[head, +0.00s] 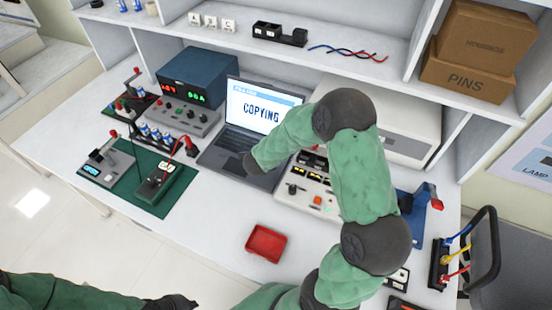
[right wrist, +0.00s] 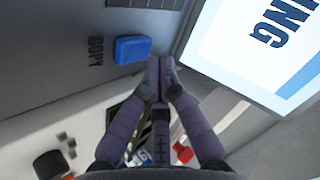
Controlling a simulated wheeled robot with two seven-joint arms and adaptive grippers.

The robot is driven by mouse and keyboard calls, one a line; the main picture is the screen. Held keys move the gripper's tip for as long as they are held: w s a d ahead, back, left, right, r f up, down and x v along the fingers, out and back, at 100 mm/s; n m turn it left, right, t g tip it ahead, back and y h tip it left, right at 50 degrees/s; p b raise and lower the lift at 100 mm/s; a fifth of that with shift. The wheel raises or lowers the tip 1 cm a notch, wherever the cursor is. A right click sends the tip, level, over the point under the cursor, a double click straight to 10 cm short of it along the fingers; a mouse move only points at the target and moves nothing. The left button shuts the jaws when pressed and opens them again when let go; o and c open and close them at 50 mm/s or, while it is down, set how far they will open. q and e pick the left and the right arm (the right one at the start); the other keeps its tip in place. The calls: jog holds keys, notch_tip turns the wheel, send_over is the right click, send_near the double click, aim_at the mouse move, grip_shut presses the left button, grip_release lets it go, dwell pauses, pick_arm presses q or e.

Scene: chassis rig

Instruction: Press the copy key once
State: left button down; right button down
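The laptop (head: 232,145) stands open on the bench, and its screen (head: 258,108) reads "COPYING". In the right wrist view the blue copy key (right wrist: 132,48) sits on the dark laptop deck (right wrist: 60,60), beside the label "COPY". My right gripper (right wrist: 160,65) is shut and empty, its fingertips together right beside the blue key. I cannot tell whether they touch it. In the head view my right arm reaches over the laptop, and the key is not clearly visible there. My left gripper (head: 175,303) is at the bottom edge, low and away from the laptop; its fingers are too unclear to read.
A red tray (head: 266,244) lies on the bench in front of the laptop. A beige instrument panel (head: 308,190) stands right of the laptop, partly behind my right arm. Green-based test boards (head: 160,180) and a blue instrument box (head: 197,80) stand left. A shelf (head: 225,38) runs above.

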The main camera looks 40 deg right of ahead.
jog(key=shift+r+p, duration=2.45)
jog(key=shift+p, duration=0.05)
jog(key=shift+r, duration=0.1)
